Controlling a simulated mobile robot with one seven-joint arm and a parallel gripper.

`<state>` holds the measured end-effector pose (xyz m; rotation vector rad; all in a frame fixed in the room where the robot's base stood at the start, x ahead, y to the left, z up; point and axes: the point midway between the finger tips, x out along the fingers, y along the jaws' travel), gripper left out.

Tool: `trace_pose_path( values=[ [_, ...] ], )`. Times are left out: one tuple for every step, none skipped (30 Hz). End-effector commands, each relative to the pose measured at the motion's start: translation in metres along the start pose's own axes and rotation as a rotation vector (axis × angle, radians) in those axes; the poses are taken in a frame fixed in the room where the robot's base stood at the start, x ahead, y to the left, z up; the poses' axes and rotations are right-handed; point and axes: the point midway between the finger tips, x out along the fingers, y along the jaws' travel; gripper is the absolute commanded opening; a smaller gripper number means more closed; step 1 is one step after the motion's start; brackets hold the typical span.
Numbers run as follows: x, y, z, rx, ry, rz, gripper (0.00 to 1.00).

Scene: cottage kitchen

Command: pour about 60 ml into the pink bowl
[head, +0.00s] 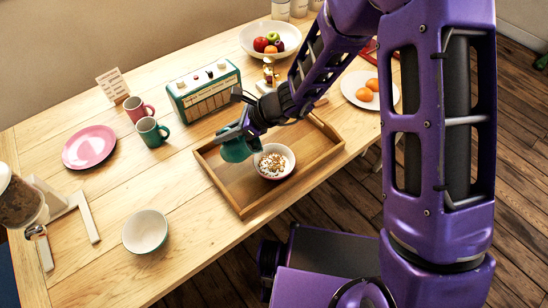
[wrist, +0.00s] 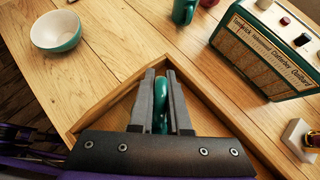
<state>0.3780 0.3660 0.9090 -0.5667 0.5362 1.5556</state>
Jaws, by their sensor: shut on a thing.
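The pink bowl (head: 288,174) stands in the wooden tray in the head view, holding something white topped with brown bits. My gripper (head: 247,131) is just left of and above this bowl, over the tray. It is shut on the handle of a teal vessel (head: 234,150), which is beside the bowl's left edge. In the wrist view my gripper (wrist: 160,78) has its two fingers around the green handle (wrist: 160,110). The vessel's body is mostly hidden there, and I cannot tell its tilt or contents. The pink bowl is not visible in the wrist view.
The wooden tray (head: 241,208) has a raised rim. A white-and-green bowl (head: 145,231), pink plate (head: 89,146), two mugs (head: 152,132) and a dispenser (head: 22,200) are to the left. A green radio (head: 206,90) stands behind the tray. Bare table lies left of the tray.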

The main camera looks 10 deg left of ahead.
Motion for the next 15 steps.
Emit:
trace_pose_path(
  values=[
    [-0.0007, -0.0017, 0.0040, -0.007, 0.027, -0.003, 0.00],
    [-0.0007, -0.0019, 0.0034, -0.004, 0.037, -0.003, 0.00],
    [-0.0008, -0.0020, 0.0029, -0.001, 0.042, -0.003, 0.00],
    [-0.0008, -0.0019, 0.0028, 0.000, 0.043, -0.003, 0.00],
    [-0.0008, -0.0018, 0.0030, 0.000, 0.045, -0.002, 0.00],
    [-0.0007, -0.0017, 0.0039, -0.001, 0.051, -0.002, 0.00],
    [-0.0006, -0.0018, 0.0047, -0.003, 0.059, -0.003, 0.00],
    [-0.0005, -0.0019, 0.0057, -0.003, 0.068, -0.004, 0.00],
    [0.0004, -0.0014, 0.0066, -0.005, 0.084, -0.003, 0.00],
    [0.0017, -0.0011, 0.0065, -0.004, 0.097, -0.001, 0.00],
    [0.0027, -0.0010, 0.0065, -0.005, 0.113, -0.001, 0.00],
    [0.0042, -0.0010, 0.0071, -0.006, 0.133, -0.001, 0.00],
    [0.0050, -0.0017, 0.0074, -0.006, 0.148, -0.003, 0.00],
    [0.0060, -0.0018, 0.0076, -0.005, 0.162, -0.004, 0.00],
    [0.0073, -0.0012, 0.0077, -0.005, 0.179, -0.001, 0.00]
  ],
)
